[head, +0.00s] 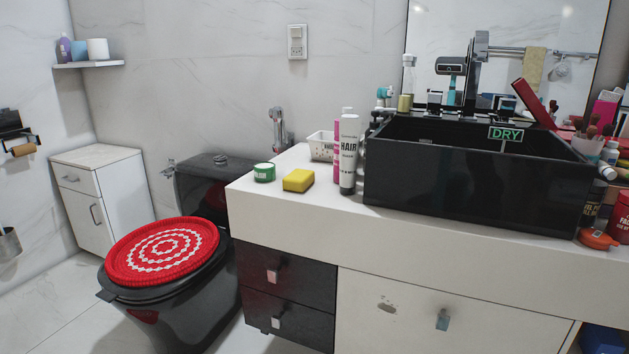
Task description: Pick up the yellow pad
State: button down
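The yellow pad (298,180) is a small block lying flat on the white counter (300,216), near its left end. It stands apart from the green and white round tin (264,172) on its left. A white bottle marked HAIR (348,155) stands to its right with a gap between. Nothing covers the pad. My gripper is not in view.
The black vessel sink (470,180) fills the counter's middle, with a DRY sign on it. The counter in front of the pad is clear. A black toilet with a red cover (162,252) stands left.

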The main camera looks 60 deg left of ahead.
aim_at(297, 180)
jog(key=u, duration=2.35)
